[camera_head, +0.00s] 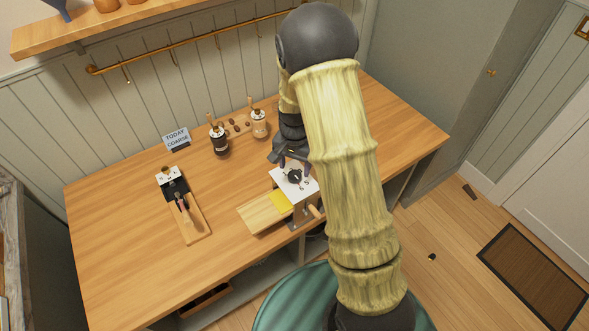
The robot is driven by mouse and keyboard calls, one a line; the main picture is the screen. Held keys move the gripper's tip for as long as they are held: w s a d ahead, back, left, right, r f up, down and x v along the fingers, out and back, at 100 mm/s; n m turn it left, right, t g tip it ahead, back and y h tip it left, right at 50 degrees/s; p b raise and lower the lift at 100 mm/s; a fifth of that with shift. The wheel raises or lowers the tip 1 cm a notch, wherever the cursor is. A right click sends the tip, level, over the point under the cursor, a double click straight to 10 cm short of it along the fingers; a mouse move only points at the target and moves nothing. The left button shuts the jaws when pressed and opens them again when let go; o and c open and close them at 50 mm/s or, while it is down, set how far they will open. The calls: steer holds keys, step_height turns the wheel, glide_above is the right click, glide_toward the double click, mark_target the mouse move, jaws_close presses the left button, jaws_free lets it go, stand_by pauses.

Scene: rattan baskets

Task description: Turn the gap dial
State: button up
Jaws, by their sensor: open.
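The gap dial (294,177) is a black round knob on the white top face of a small machine (308,186) near the table's front edge. Small dark marks surround the dial; they are too small to read surely. My gripper (291,162) is open, just behind and above the dial, with its fingers pointing down toward it. I cannot tell whether the fingers touch the dial. A sign (177,137) reading "TODAY COARSE" stands at the back of the table. My arm covers the area right of the machine.
A wooden board with a black and white device (172,181) lies left on the wooden table (120,250). A dark jar (219,141) and a lighter jar (259,124) stand behind. A yellow piece (281,202) sits at the machine's wooden base (262,213). The table's left front is clear.

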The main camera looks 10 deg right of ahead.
mark_target(294, 175)
steer(key=shift+f, duration=1.65)
steer(key=c, duration=1)
steer(key=shift+n, duration=0.4)
steer(key=n+b, duration=0.1)
steer(key=n, duration=0.2)
steer(key=shift+n+b, duration=0.5)
steer(key=shift+n, duration=1.5)
